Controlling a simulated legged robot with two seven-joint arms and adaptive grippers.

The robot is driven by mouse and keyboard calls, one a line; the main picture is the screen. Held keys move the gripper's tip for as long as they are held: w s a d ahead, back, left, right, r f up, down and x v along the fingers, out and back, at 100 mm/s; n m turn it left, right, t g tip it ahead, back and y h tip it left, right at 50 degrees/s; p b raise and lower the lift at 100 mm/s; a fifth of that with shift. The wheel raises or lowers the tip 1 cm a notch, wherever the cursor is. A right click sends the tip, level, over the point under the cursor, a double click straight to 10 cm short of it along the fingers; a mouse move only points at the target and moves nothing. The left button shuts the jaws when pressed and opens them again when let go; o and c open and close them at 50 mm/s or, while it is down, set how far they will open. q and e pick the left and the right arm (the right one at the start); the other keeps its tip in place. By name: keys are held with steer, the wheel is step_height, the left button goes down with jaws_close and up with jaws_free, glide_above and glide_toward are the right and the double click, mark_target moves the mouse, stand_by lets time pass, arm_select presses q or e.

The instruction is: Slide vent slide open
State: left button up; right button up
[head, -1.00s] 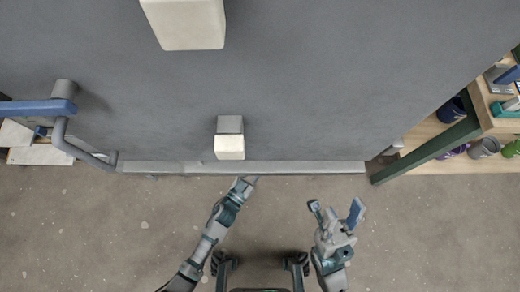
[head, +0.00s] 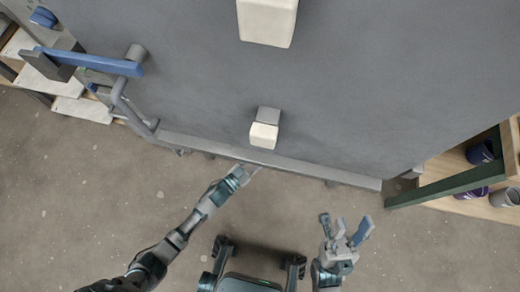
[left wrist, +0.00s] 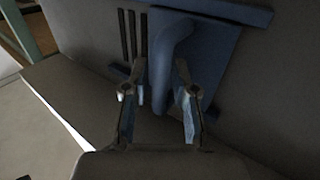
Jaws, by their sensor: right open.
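The vent slide is a blue plate (left wrist: 212,55) in the left wrist view, with a blue handle (left wrist: 172,50) standing out from it. Dark vent slots (left wrist: 127,35) show to the left of the plate. My left gripper (left wrist: 161,72) is open, with one finger on each side of the handle; I see gaps, and cannot tell whether either finger touches. In the head view my left gripper (head: 246,172) is by the lower edge of the large grey body (head: 195,85), and the slide is hidden. My right gripper (head: 346,230) is open and empty over the floor.
Two pale blocks (head: 264,135) stick out of the grey body. A blue bar (head: 95,63) and a grey pipe (head: 122,100) stand at the left. A wooden shelf (head: 445,168) with cups is at the right. The floor (head: 70,210) is clear.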

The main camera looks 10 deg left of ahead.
arm_select(q)
steer(key=v, duration=1.2)
steer(key=shift+f, duration=0.1)
